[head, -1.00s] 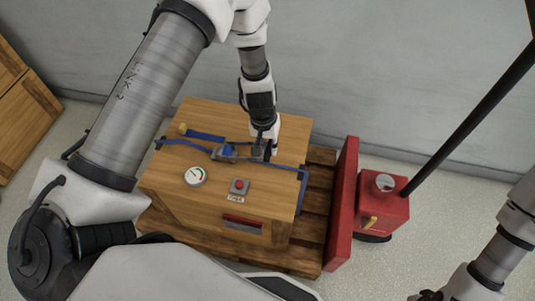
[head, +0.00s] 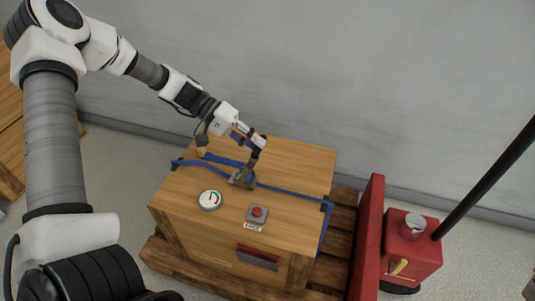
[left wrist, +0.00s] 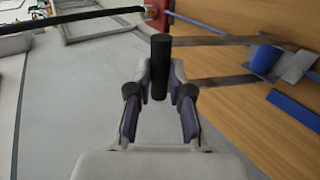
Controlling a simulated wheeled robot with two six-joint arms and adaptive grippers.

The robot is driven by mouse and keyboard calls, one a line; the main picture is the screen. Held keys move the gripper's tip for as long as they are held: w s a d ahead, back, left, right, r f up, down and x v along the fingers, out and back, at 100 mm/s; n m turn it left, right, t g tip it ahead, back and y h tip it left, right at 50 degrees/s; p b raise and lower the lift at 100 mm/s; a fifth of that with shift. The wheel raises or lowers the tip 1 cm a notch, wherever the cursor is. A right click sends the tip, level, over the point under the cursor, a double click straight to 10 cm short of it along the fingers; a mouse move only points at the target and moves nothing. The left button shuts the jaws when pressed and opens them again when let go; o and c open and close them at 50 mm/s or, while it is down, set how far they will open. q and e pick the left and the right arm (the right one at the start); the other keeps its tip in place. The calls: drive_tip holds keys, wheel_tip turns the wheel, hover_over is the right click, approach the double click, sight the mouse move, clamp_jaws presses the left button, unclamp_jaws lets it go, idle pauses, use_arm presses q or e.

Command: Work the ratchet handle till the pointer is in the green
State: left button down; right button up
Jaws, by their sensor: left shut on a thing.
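The ratchet (head: 242,180) sits on a blue strap (head: 280,190) across the top of a wooden crate (head: 300,160). Its handle (head: 255,158) stands up from the ratchet. My left gripper (head: 258,143) is shut on the handle's upper end. In the left wrist view the dark handle grip (left wrist: 160,68) lies between the two fingers, with the ratchet's metal bars (left wrist: 222,41) running off right to the blue wound strap (left wrist: 264,60). A round white gauge (head: 210,200) with a green and red scale lies on the crate; its pointer is too small to read. My right gripper is out of view.
A grey box with a red button (head: 258,211) sits on the crate near the gauge. The crate stands on a wooden pallet (head: 330,240). A red panel (head: 368,235) and a red pump-like unit with a black bar (head: 410,245) stand at right. A grey wall is behind.

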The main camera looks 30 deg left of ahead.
use_arm(q)
drive_tip(key=shift+t+h, duration=0.3)
drive_tip(key=shift+h, duration=0.6)
drive_tip(key=shift+s+a+r, duration=0.1)
drive_tip(key=shift+s+a, duration=0.1)
drive_tip(key=shift+a, duration=0.5)
drive_tip(key=shift+s+a+f, duration=0.1)
drive_tip(key=shift+s+a, duration=0.05)
drive_tip(key=shift+a, duration=0.6)
drive_tip(key=shift+s+a+r, duration=0.1)
drive_tip(key=shift+s+a, duration=0.1)
drive_tip(key=shift+a, duration=0.5)
drive_tip(key=c, duration=1.1)
unclamp_jaws()
drive_tip(key=shift+s, duration=0.1)
drive_tip(key=shift+o, duration=0.2)
drive_tip(key=shift+a, duration=0.15)
drive_tip(key=v, duration=1.1)
drive_tip(key=shift+a, duration=0.4)
drive_tip(key=shift+r, duration=0.1)
